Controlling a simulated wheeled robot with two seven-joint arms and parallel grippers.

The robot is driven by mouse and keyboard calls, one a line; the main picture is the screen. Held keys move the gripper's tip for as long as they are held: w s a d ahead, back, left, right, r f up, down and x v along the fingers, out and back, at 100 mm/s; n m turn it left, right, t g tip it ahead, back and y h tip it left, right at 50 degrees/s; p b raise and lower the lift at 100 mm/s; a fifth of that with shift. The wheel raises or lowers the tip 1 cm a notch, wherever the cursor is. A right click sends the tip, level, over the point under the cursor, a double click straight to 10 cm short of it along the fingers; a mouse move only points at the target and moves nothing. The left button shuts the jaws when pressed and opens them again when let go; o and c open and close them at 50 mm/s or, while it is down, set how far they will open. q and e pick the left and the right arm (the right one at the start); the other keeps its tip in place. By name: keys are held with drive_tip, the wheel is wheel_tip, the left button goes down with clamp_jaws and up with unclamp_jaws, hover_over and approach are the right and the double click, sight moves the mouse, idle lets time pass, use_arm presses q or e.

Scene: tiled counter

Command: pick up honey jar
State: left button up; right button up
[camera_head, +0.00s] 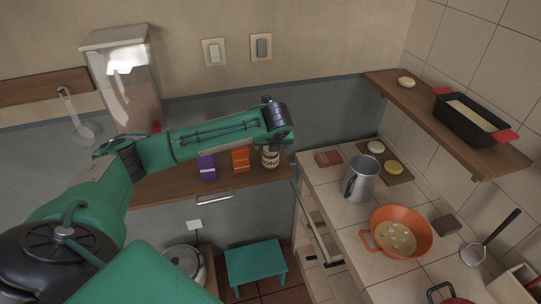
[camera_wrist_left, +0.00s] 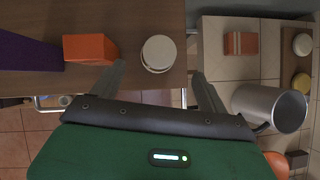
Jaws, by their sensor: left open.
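The honey jar (camera_head: 270,157), with a pale label and dark lettering, stands upright on the wooden counter at its right end. In the left wrist view I see its round cream lid (camera_wrist_left: 158,53) from above. My left gripper (camera_wrist_left: 160,76) is open, with one finger on each side of the jar's line. The jar appears just beyond the fingertips, and I see no contact. In the head view the green left arm reaches across above the jar, and the fingers are hard to make out. My right gripper is not in view.
An orange box (camera_head: 240,159) stands close to the left of the jar, with a purple box (camera_head: 206,167) further left. A tiled counter to the right holds a metal pitcher (camera_head: 361,182) and an orange pan (camera_head: 412,220). A teal stool (camera_head: 256,262) stands below.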

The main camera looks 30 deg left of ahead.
sight(270, 154)
use_arm(q)
drive_tip(key=p+x, duration=0.1)
drive_tip(key=x, duration=0.4)
drive_tip(key=shift+w, duration=0.1)
drive_tip(key=shift+w+a+f+p, duration=0.15)
drive_tip(key=shift+f+p, duration=0.2)
drive_tip(key=shift+f, duration=0.05)
drive_tip(key=p+x, duration=0.1)
drive_tip(key=x, duration=0.2)
drive_tip(key=shift+f+p, duration=0.2)
drive_tip(key=shift+p, duration=0.1)
drive_tip(key=shift+w+a+f, duration=0.2)
drive_tip(key=shift+f, duration=0.4)
drive_tip(key=c, duration=1.1)
drive_tip(key=shift+r, duration=0.1)
drive_tip(key=shift+c, duration=0.8)
